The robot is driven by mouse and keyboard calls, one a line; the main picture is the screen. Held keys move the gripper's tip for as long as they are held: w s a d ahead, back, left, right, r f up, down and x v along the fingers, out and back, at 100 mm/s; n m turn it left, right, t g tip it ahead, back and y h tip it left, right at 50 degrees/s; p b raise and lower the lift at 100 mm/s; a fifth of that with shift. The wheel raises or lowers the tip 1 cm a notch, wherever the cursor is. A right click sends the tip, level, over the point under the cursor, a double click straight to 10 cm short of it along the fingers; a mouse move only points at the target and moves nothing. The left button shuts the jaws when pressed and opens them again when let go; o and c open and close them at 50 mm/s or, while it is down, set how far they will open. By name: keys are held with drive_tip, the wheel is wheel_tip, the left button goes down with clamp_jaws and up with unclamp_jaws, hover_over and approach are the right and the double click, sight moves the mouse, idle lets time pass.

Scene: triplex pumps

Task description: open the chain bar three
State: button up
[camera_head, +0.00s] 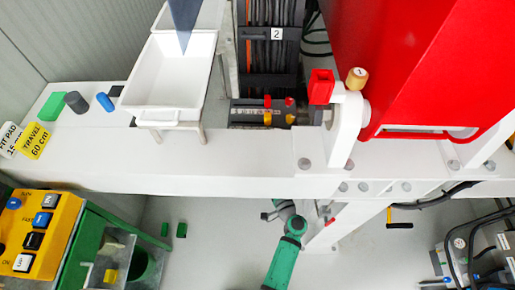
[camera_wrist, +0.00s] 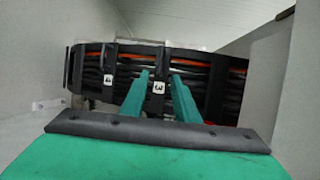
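In the wrist view, a black cable chain (camera_wrist: 212,72) runs across, holding black and orange cables under upright black bars. The bar with a white label reading 3 (camera_wrist: 158,88) is near the picture's middle. My gripper (camera_wrist: 160,74) has two green fingers standing apart, one on each side of this label, with nothing seen clamped between them. I cannot tell whether the fingers touch the bar. In the head view, the chain (camera_head: 270,60) shows a bar labelled 2 (camera_head: 276,34). The third bar is not clear there, and my gripper is hidden below the white beam.
Another labelled bar (camera_wrist: 108,80) is to the left in the wrist view, with pale walls on both sides. In the head view, the white beam (camera_head: 230,160) crosses above my green arm. A red housing (camera_head: 420,60), white tray (camera_head: 170,80) and yellow button box (camera_head: 38,235) stand around.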

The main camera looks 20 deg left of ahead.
drive_tip(key=x, duration=1)
drive_tip(key=shift+w+a, duration=0.25)
drive_tip(key=shift+w, duration=0.05)
drive_tip(key=shift+c, duration=0.7)
drive_tip(key=shift+f, duration=0.1)
clamp_jaws()
